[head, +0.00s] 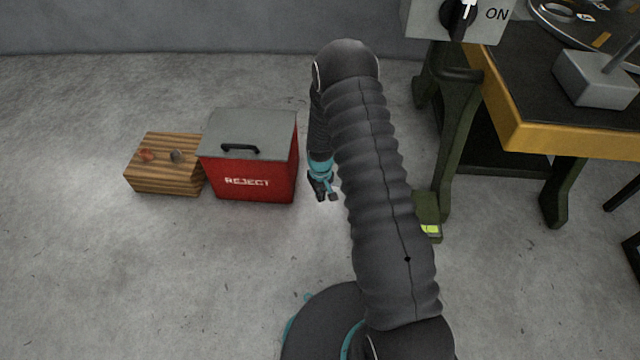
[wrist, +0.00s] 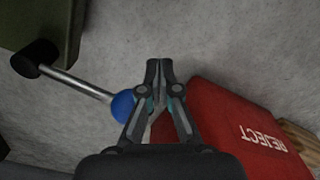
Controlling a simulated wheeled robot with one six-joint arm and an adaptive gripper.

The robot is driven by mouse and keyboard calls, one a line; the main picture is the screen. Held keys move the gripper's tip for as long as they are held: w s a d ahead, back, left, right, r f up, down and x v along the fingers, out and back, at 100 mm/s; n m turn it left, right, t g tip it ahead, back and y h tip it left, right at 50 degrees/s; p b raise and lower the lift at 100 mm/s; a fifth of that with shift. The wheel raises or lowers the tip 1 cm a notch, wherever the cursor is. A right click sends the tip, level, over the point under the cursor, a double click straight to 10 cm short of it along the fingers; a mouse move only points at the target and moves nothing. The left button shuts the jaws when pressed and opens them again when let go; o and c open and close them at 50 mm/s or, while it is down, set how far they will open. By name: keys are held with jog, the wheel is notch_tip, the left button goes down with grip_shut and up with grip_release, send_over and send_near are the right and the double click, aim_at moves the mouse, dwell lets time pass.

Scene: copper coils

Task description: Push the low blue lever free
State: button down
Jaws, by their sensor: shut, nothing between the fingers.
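The low lever has a blue ball knob (wrist: 123,106) on a steel rod (wrist: 78,84). The rod runs from a black hub (wrist: 35,58) beside a green body (wrist: 45,18) at the upper left of the wrist view. The shut, empty fingers of my gripper (wrist: 160,66) show just right of the blue knob; I cannot tell whether the gripper touches it. In the head view my gripper (head: 322,194) hangs low, right of the red box. The blue knob does not show there; my arm covers part of that area.
A red REJECT box (head: 250,178) with a grey lid stands left of my gripper, and a striped wooden block (head: 165,180) stands beyond it. A green-legged workbench (head: 520,130) with a yellow edge and an ON switch box (head: 425,20) stand on the right. Floor at the front left is clear.

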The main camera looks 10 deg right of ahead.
dwell(0.4)
jog(key=shift+w+d+b, duration=2.3)
jog(key=shift+w+d, duration=0.85)
jog(key=shift+w, duration=1.5)
notch_tip(320, 180, up, 10)
jog(key=s+a+p, duration=0.1)
jog(key=p, duration=0.4)
jog(key=shift+s, duration=0.35)
jog(key=shift+a, duration=0.1)
